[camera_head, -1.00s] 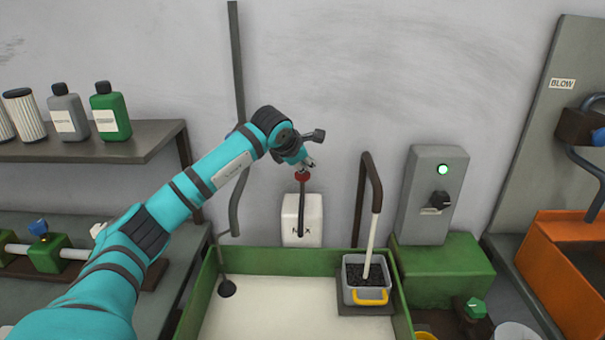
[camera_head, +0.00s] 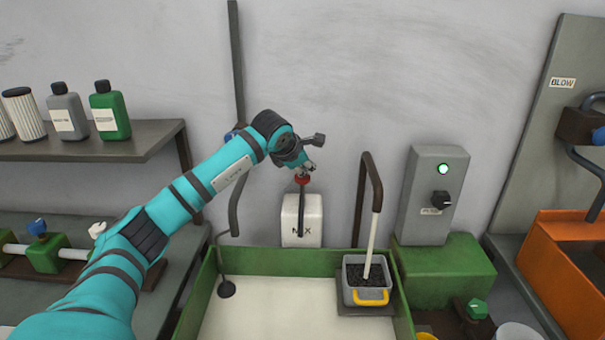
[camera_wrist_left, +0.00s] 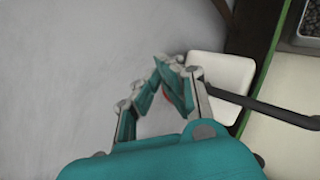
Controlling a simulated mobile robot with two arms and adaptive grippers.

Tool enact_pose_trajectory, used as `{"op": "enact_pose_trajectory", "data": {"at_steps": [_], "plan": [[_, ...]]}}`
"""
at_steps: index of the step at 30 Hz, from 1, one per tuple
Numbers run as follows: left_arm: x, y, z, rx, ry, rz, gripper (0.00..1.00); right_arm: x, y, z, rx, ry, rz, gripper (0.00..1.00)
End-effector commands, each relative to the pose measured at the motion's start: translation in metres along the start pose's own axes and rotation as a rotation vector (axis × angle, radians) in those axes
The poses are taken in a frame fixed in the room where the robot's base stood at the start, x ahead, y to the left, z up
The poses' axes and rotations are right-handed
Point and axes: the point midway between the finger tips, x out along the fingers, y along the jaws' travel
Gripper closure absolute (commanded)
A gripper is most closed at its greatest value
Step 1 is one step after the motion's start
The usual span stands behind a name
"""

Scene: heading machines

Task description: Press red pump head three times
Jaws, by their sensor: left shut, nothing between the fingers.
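The red pump head (camera_head: 303,179) sits on top of a white bottle (camera_head: 302,222) marked with dark letters, standing at the back edge of the green-walled tray. A dark spout tube hangs down the bottle's front. My left gripper (camera_head: 311,169) is shut and empty, with its fingertips right at the top of the red head; I cannot tell if they touch. In the left wrist view the closed fingers (camera_wrist_left: 170,75) hide most of the red head (camera_wrist_left: 168,95), and the white bottle (camera_wrist_left: 221,80) shows behind them. My right gripper is not in view.
The green tray (camera_head: 208,290) has a pale bottom. A grey bucket (camera_head: 352,296) of dark pellets stands at its right, beside a dark bent pipe (camera_head: 361,200). A grey switch box (camera_head: 425,200) with a lit green lamp stands further right. A shelf (camera_head: 80,150) with bottles is at left.

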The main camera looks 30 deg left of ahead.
Motion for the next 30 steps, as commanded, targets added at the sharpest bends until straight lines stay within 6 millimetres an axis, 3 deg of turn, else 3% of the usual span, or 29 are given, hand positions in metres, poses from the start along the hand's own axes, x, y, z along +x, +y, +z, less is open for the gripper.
{"op": "enact_pose_trajectory", "data": {"at_steps": [30], "plan": [[0.0098,-0.0078,-0.0084,0.000,0.008,-0.005,1.00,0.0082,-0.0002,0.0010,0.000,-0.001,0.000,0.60]]}}
